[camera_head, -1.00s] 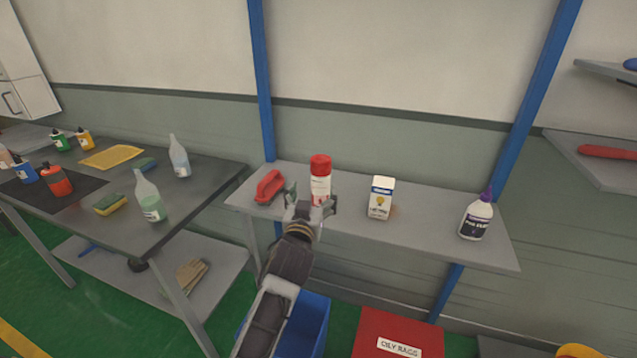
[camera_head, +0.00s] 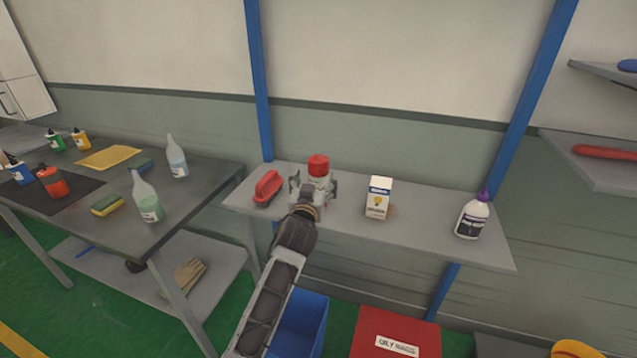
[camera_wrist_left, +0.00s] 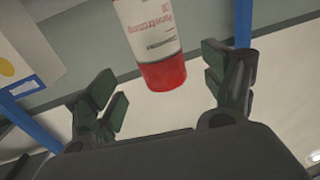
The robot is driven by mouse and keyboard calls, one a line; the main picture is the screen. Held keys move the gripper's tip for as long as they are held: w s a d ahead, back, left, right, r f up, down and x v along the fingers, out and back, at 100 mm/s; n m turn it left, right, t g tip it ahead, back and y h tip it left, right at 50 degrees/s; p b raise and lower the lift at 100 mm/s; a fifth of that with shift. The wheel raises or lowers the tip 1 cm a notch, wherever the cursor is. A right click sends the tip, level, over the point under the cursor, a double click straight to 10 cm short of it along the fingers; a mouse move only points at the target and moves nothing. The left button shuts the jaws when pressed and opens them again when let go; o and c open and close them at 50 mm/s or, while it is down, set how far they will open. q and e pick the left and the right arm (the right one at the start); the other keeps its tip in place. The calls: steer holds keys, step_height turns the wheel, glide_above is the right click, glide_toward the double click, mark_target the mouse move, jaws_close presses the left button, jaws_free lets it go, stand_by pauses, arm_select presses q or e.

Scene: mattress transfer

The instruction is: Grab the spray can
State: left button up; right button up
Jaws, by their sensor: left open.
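The spray can (camera_head: 318,167), white with a red cap, stands upright on the grey wall shelf (camera_head: 420,235). My left gripper (camera_head: 315,188) is open at the can, with one finger showing on each side of it in the head view. The left wrist view shows the can (camera_wrist_left: 155,45) upside down in the picture, between the open fingers of the left gripper (camera_wrist_left: 165,90). Clear gaps show between the can and both fingers there. The gripper hides the can's lower part in the head view. My right gripper is not in view.
A red-handled brush (camera_head: 267,187) lies left of the can. A white carton (camera_head: 378,198) and a purple-capped bottle (camera_head: 473,216) stand to its right. A blue bin (camera_head: 305,325) and a red oily-rags box (camera_head: 395,335) are below. A table (camera_head: 190,205) with bottles stands left.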

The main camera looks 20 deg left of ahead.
mark_target(317, 174)
arm_select(q)
steer(key=shift+w, duration=0.4)
steer(key=shift+w+a, duration=0.15)
steer(key=shift+w, duration=0.6)
steer(key=shift+w+a+p, duration=0.1)
steer(key=shift+w+p, duration=0.2)
steer(key=shift+w, duration=0.4)
steer(key=shift+w+a, duration=0.1)
steer(key=shift+w, duration=0.6)
steer(key=shift+w+a, duration=0.1)
steer(key=shift+w, duration=0.75)
steer(key=c, duration=1.3)
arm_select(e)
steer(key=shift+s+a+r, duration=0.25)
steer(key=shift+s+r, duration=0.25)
